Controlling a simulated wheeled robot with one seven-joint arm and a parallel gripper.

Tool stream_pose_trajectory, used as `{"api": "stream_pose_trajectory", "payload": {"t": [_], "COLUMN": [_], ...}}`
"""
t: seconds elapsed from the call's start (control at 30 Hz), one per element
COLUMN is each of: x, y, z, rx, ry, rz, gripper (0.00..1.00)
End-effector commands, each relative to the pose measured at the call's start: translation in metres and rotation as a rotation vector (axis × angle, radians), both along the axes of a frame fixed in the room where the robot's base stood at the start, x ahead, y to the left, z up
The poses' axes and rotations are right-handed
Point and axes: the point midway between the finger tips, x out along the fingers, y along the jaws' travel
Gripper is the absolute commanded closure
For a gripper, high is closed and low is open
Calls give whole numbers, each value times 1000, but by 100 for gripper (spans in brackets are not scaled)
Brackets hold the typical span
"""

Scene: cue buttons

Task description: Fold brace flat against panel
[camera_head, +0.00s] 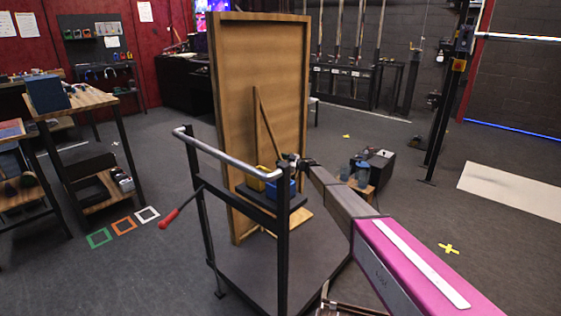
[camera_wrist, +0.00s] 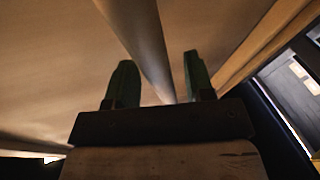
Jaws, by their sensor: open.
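The panel (camera_head: 285,60) is a tall framed wooden board standing on a cart, its inner face toward me. The brace (camera_head: 266,122) is a thin wooden strip that stands out at a slant from this face; its lower part is hidden behind the cart's shelf and rail. My gripper (camera_head: 287,161) is in front of the panel, near the brace. In the wrist view my gripper (camera_wrist: 158,80) is open, with two dark green fingers. The brace (camera_wrist: 143,40) runs between the fingers there; I cannot tell whether either touches it. The panel face (camera_wrist: 60,70) fills the background.
The cart has a metal handrail (camera_head: 228,156), a red-handled lever (camera_head: 170,217) and a small shelf with a blue bin (camera_head: 279,189) and a yellow one (camera_head: 262,174). A workbench (camera_head: 85,99) stands at left. A low stand with jars (camera_head: 360,184) is behind my arm.

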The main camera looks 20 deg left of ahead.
Motion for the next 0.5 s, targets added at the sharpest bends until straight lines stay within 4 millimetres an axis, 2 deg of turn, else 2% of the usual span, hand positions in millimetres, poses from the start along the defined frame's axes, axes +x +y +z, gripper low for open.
{"api": "stream_pose_trajectory", "payload": {"t": [0.17, 0.5], "x": [-1, -1], "y": [-20, -82], "z": [-2, -11], "rx": [0, 0], "ry": [0, 0], "rz": [0, -3], "gripper": [52, 52]}}
